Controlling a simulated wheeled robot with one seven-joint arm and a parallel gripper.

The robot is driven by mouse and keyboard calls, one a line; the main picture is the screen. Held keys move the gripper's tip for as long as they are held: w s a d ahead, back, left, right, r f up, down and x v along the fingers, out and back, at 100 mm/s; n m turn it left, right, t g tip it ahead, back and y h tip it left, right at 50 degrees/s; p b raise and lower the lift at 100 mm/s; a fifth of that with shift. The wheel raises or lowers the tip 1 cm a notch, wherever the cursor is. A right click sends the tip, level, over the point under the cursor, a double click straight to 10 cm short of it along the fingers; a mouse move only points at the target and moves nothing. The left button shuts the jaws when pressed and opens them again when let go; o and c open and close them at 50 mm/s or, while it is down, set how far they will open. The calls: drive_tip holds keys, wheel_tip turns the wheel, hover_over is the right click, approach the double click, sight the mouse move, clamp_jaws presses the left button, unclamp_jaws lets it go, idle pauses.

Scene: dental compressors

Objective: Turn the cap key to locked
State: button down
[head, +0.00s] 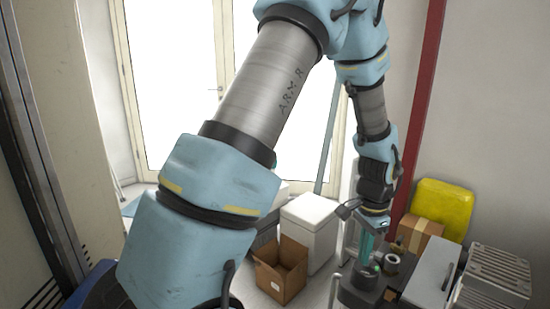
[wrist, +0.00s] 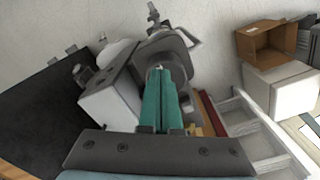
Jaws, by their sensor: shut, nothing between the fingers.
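My gripper (head: 368,262) points down at a dark grey machine (head: 358,292) at the lower right of the head view. Its teal fingers are together and empty, and they also show in the wrist view (wrist: 159,74). In the wrist view the fingertips overlap a dark grey housing (wrist: 163,48) with metal fittings on top. I cannot tell whether they touch it. The cap key is not clearly visible; the fingers may hide it, and I cannot tell its position.
In the head view, an open cardboard box (head: 281,273) and a white bin (head: 309,222) stand left of the machine. A grey ribbed unit (head: 495,275), a closed carton (head: 418,235) and a yellow container (head: 443,207) are to the right. A white block (wrist: 110,100) is close left of the fingers.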

drive_tip(key=shift+f+b, duration=0.3)
drive_tip(key=shift+f, duration=0.65)
drive_tip(key=shift+w+d, duration=0.25)
drive_tip(key=shift+d, duration=0.05)
drive_tip(key=shift+w+a+r+p, duration=0.1)
drive_tip(key=shift+w+a+p, duration=0.2)
drive_tip(key=shift+w+p, duration=0.65)
drive_tip(key=shift+p, duration=0.35)
idle(0.4)
drive_tip(key=shift+a, duration=0.45)
wheel_tip(320, 180, up, 6)
drive_tip(key=p, duration=0.5)
